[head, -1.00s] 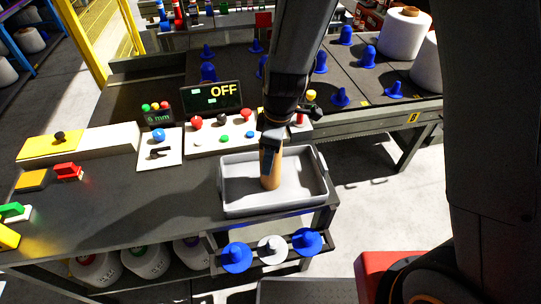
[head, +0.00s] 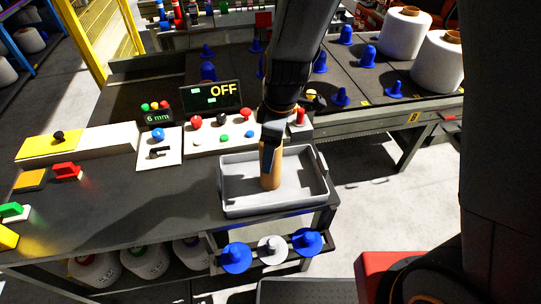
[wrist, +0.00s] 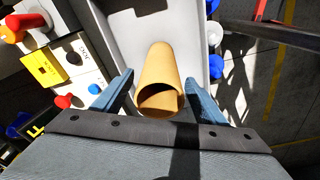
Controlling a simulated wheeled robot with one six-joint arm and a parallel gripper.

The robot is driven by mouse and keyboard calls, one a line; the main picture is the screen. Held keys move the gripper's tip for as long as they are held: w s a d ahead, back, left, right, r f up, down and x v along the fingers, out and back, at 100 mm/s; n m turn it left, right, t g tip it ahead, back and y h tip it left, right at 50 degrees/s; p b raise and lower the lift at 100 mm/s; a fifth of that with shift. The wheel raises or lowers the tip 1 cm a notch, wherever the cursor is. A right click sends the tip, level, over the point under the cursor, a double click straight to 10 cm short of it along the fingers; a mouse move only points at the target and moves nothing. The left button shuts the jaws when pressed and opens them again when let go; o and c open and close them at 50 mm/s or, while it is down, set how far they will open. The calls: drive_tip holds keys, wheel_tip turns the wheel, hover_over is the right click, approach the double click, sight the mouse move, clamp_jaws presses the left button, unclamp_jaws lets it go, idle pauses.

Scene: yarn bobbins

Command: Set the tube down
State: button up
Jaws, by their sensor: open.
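A tan cardboard tube (head: 270,176) stands roughly upright in the grey tray (head: 312,190) on the near right of the bench. In the wrist view the hollow tube (wrist: 163,70) has its open end towards me, and its far end is over the tray floor (wrist: 128,20). My gripper (head: 268,148) is above the tray at the tube's upper part. In the wrist view its two blue fingers (wrist: 158,93) are open, one on each side of the tube, with a gap to each side.
A control panel (head: 218,138) with coloured knobs and an OFF display (head: 211,96) stands behind the tray. A rack with blue and white pegs (head: 271,250) hangs below the front edge. White bobbins (head: 405,35) stand on the conveyor behind.

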wheel_tip(320, 180, up, 10)
drive_tip(key=d+f+b, duration=0.1)
drive_tip(key=b, duration=0.1)
drive_tip(key=s+d+f+m, duration=0.1)
drive_tip(key=s+d+m, duration=0.2)
drive_tip(key=d+m, duration=0.5)
drive_tip(key=s+d+m+h, duration=0.1)
drive_tip(key=s+d+m, duration=0.2)
drive_tip(key=d+m, duration=0.5)
drive_tip(key=d, duration=0.4)
drive_tip(key=shift+s+f+t, duration=0.2)
drive_tip(key=shift+f+t, duration=0.15)
drive_tip(key=shift+t, duration=0.05)
idle(1.0)
